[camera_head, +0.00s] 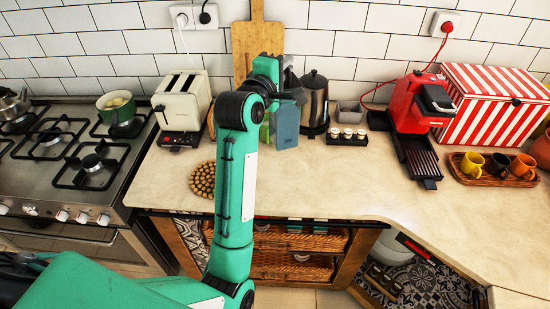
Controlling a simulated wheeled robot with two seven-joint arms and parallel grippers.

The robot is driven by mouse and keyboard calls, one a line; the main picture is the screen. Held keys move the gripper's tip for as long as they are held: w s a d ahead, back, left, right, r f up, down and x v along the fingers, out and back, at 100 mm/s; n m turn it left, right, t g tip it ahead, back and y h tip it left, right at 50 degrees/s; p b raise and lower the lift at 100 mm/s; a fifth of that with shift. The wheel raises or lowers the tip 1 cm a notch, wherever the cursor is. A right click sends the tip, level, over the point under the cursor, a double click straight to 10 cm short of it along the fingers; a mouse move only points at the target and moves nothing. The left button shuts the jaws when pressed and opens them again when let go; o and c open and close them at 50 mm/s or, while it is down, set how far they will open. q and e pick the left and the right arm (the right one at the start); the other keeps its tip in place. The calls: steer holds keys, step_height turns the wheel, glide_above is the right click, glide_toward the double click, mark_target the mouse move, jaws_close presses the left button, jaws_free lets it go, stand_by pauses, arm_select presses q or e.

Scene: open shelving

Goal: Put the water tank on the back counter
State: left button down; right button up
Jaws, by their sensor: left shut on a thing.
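My left gripper (291,92) is above the back counter (345,170), in front of the tiled wall. It is shut on a blue-grey upright thing (286,128), which I take to be the water tank. The top of this thing is partly hidden by the gripper. Its lower end appears close to the counter top; I cannot tell whether it touches. A green flat piece (264,133) shows beside it on the left, partly behind my arm. My right gripper is not in view.
A dark kettle (315,92) and a tray of small jars (347,136) stand right of the gripper. A red coffee machine (414,104) is farther right. A toaster (182,101) and wooden board (257,38) are left and behind. The front middle counter is clear.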

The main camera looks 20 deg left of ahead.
mark_target(284, 131)
arm_select(q)
step_height(284, 131, down, 13)
steer(key=shift+f+p, duration=0.1)
steer(key=shift+p, duration=0.85)
steer(key=shift+f+p, duration=0.45)
steer(key=shift+f, duration=2.2)
steer(key=shift+d, duration=0.1)
steer(key=c, duration=1.9)
jaws_free()
steer(key=shift+f, duration=0.25)
steer(key=o, duration=0.4)
steer(key=shift+c, duration=0.2)
steer(key=shift+o, duration=0.2)
steer(key=shift+r, duration=0.15)
